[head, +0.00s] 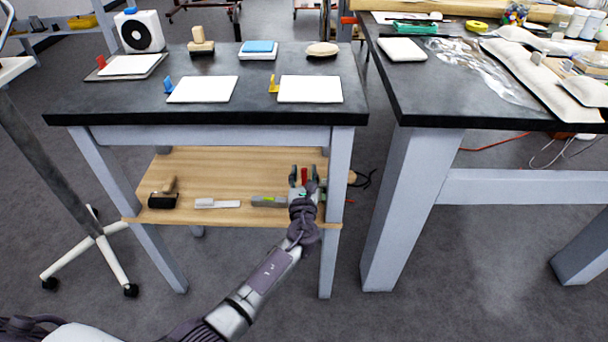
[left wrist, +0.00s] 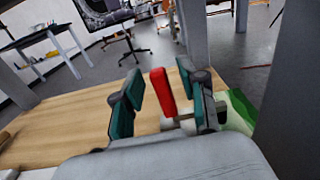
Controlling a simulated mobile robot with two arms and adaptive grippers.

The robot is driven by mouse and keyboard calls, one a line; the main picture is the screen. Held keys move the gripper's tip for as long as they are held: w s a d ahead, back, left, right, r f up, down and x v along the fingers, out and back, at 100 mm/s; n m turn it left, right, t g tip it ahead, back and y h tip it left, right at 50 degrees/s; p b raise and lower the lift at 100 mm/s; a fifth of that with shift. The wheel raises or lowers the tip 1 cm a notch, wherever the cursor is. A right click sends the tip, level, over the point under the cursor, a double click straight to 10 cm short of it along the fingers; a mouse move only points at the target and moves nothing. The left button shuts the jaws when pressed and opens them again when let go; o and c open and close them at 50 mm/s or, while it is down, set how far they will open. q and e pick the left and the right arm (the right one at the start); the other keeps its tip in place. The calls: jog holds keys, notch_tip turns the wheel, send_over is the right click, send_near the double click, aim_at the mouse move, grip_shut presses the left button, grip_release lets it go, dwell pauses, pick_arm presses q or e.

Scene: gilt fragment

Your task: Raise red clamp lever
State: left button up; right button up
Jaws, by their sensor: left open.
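The red clamp lever (head: 305,175) is at the right end of the wooden shelf under the left table. In the left wrist view the lever (left wrist: 162,92) stands upright, slightly tilted, between my two fingers. My left gripper (head: 303,178) reaches over the shelf's front edge. Its teal-padded fingers (left wrist: 160,98) are open on either side of the lever. The right finger is close to the lever; I cannot tell whether it touches. A metal pin shows at the lever's lower end. The clamp's body is mostly hidden behind my gripper and wrist. My right gripper is not in view.
The wooden shelf (head: 240,178) also carries a black roller (head: 163,198), a white brush (head: 217,204) and a grey tool (head: 268,201). A table leg (head: 340,190) stands just right of my gripper. The dark tabletop (head: 260,110) lies above the shelf.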

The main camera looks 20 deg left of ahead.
pick_arm(q)
jog(key=shift+w+a, duration=0.1)
jog(key=shift+w, duration=0.25)
grip_shut()
